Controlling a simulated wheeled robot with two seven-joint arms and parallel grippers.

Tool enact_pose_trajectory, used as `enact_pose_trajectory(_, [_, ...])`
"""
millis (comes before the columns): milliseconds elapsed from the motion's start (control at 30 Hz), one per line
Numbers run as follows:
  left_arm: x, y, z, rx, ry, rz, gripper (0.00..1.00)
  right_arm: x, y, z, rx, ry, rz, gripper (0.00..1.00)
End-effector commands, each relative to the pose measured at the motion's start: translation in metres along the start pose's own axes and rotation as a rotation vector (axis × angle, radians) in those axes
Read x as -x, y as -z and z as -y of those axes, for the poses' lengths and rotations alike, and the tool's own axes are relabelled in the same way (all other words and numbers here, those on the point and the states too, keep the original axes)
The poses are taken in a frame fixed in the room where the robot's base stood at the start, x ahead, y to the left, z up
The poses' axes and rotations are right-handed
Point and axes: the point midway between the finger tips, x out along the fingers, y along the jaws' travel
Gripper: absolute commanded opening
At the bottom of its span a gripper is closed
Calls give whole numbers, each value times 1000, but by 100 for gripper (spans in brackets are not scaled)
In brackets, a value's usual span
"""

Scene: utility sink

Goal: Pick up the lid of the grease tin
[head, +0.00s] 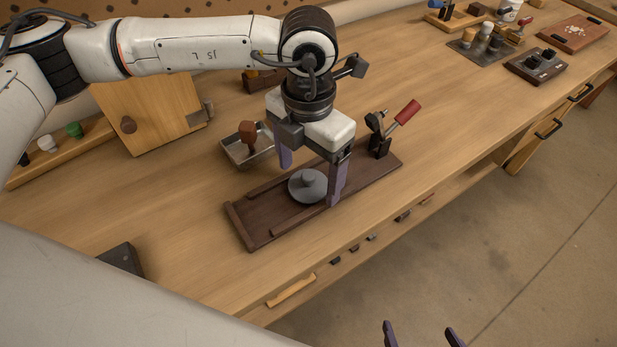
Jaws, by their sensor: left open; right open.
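A grey round lid with a small raised knob (308,187) lies on a dark wooden board with raised edges (263,226). I cannot tell how much of the grease tin is beneath it. My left gripper (310,187) is open and points down over the lid, with one purple finger beyond it and the other on its near right side. I cannot tell whether either finger touches it. My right gripper (421,334) is open and empty at the bottom edge of the view, in front of the bench, with only its purple fingertips showing.
A clamp with a red handle (405,113) stands at the board's right end. A metal tray (233,151) with a brown-handled item sits behind the board. A wooden panel (150,110) stands at the left. A dark block (122,258) lies front left.

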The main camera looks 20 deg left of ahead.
Motion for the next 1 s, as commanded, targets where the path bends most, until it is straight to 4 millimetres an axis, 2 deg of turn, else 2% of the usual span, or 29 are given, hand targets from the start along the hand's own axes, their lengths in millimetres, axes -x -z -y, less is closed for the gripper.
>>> enact_pose_trajectory(267, [-4,0,0,0,-1,1,79,0,1,0,1,-1,-2,100])
enact_pose_trajectory(500, [-4,0,0,0,-1,1,38,0,-1,0,0,0,2,100])
enact_pose_trajectory(533, [-4,0,0,0,-1,1,35,1,-1,0,0,-1,3,100])
enact_pose_trajectory(833, [1,-1,0,0,0,3,35,0,-4,0,-1,-1,7,100])
enact_pose_trajectory(1000, [28,-1,0,-1,-1,6,35,-3,-7,-1,-1,-1,8,100])
